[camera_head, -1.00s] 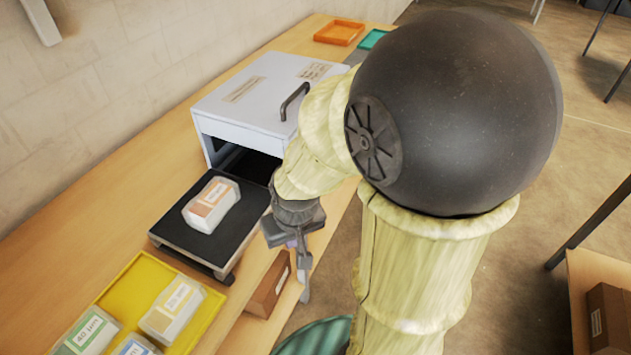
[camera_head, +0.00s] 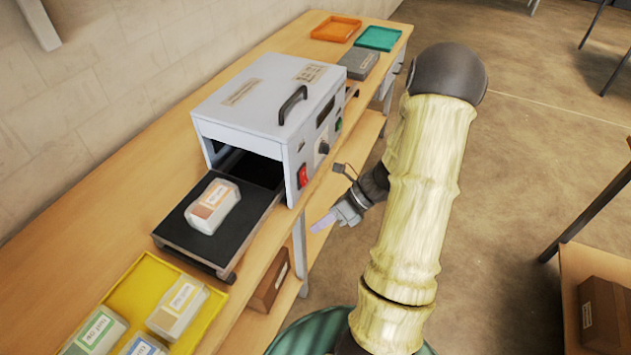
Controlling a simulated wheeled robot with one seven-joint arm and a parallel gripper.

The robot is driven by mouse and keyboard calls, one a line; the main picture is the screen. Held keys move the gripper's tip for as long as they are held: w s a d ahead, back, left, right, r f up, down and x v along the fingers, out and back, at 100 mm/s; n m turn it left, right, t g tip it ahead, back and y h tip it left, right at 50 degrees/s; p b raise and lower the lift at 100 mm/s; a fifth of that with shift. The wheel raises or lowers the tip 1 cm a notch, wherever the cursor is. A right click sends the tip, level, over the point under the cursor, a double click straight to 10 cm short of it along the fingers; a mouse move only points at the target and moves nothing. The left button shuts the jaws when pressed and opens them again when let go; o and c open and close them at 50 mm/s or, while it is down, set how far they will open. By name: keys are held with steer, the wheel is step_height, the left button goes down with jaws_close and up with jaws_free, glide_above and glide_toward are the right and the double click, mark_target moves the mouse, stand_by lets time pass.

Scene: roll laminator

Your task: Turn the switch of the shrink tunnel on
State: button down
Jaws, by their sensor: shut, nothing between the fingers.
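The shrink tunnel (camera_head: 245,117) is a light grey box with a black top handle on the wooden workbench. Its side panel, facing right, carries a red rocker switch (camera_head: 302,176) near the front lower corner. A round dark knob and a green button sit farther back on that panel. I cannot tell the rocker's position from here. My gripper (camera_head: 322,223) is shut and empty, apart from the tunnel, to the lower right of the red switch. Its fingertips point to the left, past the bench's front edge.
A labelled block (camera_head: 212,206) lies on the black infeed bed (camera_head: 180,232) before the tunnel opening. A yellow tray (camera_head: 131,291) with several packs is nearer. Orange (camera_head: 335,28) and teal (camera_head: 378,38) trays stand at the far end. A brown box (camera_head: 270,281) sits on the lower shelf.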

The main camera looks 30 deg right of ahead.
mark_target(306, 183)
steer(key=w+d+m+t+p, duration=0.1)
steer(key=w+d+m+t, duration=0.2)
steer(key=d+m+t, duration=0.7)
steer(key=d+m, duration=0.4)
steer(key=m, duration=0.2)
steer(key=shift+d+f+m+t, duration=0.15)
steer(key=shift+f+m+t, duration=0.15)
steer(key=shift+m, duration=0.1)
steer(key=p+x, duration=0.4)
steer(key=x, duration=0.9)
steer(key=shift+w+p, duration=0.2)
steer(key=shift+p, duration=0.2)
steer(key=shift+w+a+f, duration=0.1)
steer(key=shift+w+a, duration=0.15)
steer(key=shift+a, duration=0.1)
steer(key=shift+f, duration=0.1)
